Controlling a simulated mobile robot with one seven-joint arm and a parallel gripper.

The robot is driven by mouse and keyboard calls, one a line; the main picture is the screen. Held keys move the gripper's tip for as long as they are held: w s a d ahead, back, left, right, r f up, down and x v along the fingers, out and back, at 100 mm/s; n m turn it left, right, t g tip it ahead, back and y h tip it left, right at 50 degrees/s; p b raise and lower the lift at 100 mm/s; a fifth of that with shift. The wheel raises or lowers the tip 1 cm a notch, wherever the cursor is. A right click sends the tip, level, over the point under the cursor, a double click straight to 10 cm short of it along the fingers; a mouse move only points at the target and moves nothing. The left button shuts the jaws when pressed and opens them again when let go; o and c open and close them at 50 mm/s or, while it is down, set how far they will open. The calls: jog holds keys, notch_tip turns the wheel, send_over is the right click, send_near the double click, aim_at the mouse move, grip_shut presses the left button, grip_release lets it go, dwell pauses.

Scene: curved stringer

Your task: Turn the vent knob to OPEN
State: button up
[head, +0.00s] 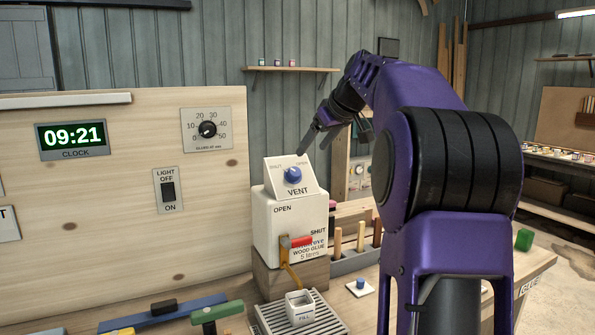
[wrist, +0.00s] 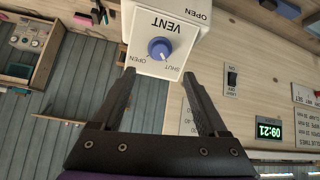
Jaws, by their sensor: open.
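The blue vent knob (head: 293,175) sits on the sloped white VENT panel (head: 307,187) on top of the glue dispenser (head: 275,230). SHUT is printed up and left of the knob, OPEN up and right. A pale mark on the knob appears to be on the SHUT side, but it is small. My gripper (head: 314,146) is above the panel, near its top edge. In the wrist view the knob (wrist: 160,49) appears upside down, beyond the fingertips. My gripper (wrist: 159,74) is open there, its fingers apart with nothing between them, not touching the knob.
Below the vent panel are a red-handled lever (head: 298,242) and a small FILL cup (head: 299,307) on a slatted tray (head: 263,320). A wooden board with a clock (head: 72,138), a dial (head: 207,129) and a light switch (head: 168,190) stands left. Wooden pegs (head: 360,237) stand right.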

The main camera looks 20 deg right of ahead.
aim_at(296, 171)
jog(key=x, duration=1.1)
jog(key=shift+w+f, duration=0.15)
grip_shut()
